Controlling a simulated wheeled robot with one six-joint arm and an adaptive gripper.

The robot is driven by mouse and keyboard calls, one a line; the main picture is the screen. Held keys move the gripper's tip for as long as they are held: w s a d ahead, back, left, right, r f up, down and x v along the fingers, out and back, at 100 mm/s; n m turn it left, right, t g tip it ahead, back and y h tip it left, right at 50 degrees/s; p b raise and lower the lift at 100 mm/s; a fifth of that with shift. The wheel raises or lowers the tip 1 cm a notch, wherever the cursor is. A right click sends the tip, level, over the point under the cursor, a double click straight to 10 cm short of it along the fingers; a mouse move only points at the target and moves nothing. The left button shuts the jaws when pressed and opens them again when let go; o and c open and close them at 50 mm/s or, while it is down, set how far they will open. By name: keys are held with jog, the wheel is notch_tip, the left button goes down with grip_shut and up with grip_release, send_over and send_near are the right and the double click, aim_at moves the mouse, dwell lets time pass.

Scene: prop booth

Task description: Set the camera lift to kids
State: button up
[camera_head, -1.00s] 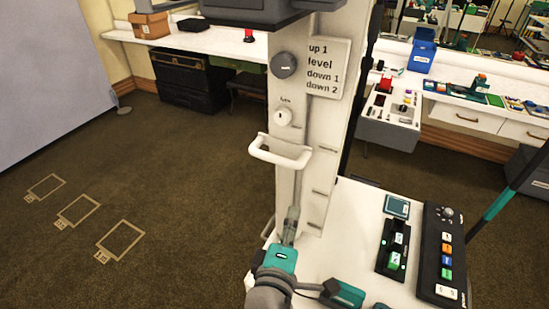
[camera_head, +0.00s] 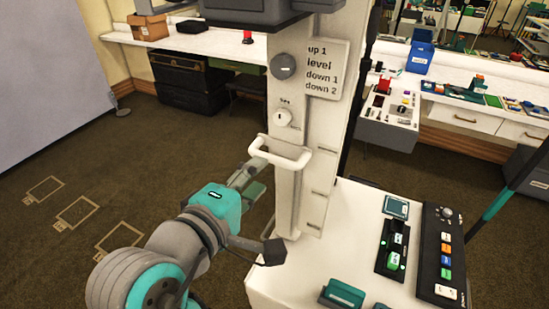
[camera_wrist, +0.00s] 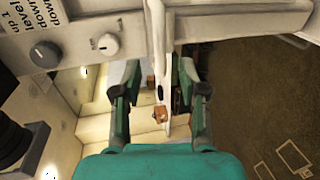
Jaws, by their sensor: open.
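The camera lift is a pale upright column (camera_head: 287,190) with a dark head unit (camera_head: 262,8) at its top. Its label plate (camera_head: 325,68) reads up 1, level, down 1, down 2. Below a grey round knob (camera_head: 282,66) is a small white knob (camera_head: 281,118), then a white bar handle (camera_head: 280,152). My gripper (camera_head: 252,178) is open, just left of and below the handle in the head view. In the wrist view the handle (camera_wrist: 156,45) shows edge-on, lined up between the open fingers (camera_wrist: 158,95). Contact cannot be told.
A white console top (camera_head: 345,205) with a button panel (camera_head: 447,255) and a black switch block (camera_head: 393,247) lies right of the column. A white counter (camera_head: 200,40) runs along the back wall. The floor at left is clear, with taped outlines (camera_head: 77,213).

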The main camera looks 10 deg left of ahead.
aim_at(273, 161)
jog(key=x, duration=0.7)
jog(key=shift+w+d, duration=0.1)
jog(key=shift+w, duration=0.3)
grip_shut()
